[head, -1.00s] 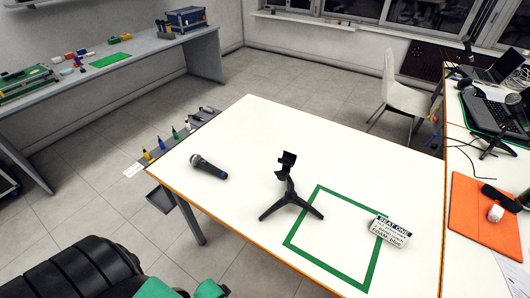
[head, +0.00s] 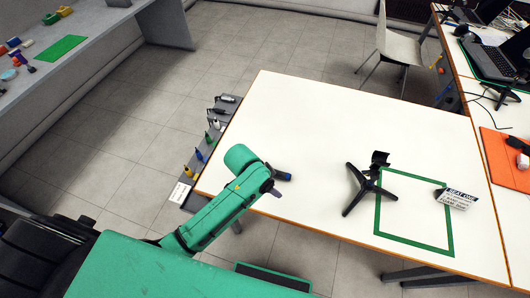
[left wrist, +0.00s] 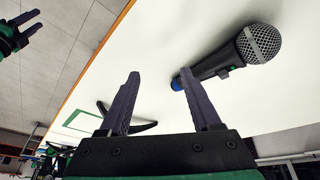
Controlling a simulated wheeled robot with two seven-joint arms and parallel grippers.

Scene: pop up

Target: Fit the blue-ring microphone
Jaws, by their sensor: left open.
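The microphone (left wrist: 237,53) lies on the white table, dark with a silver mesh head and a blue ring (left wrist: 178,84) at its tail end. In the head view only its tail end (head: 284,176) shows; my left arm hides the rest. My left gripper (left wrist: 165,85) is open and empty, its right finger close to the blue-ring end; I cannot tell whether they touch. A black tripod stand (head: 366,187) with a clip on top stands on the table, partly on the green square outline (head: 447,222). My right gripper (left wrist: 30,22) shows small in the left wrist view, fingers apart.
A "SEAT ONE" sign (head: 456,198) stands at the outline's right side. A grey rack (head: 196,172) with several coloured bottles is along the table's left edge. The table's back middle is clear. An orange mat (head: 507,158) lies on the right-hand desk.

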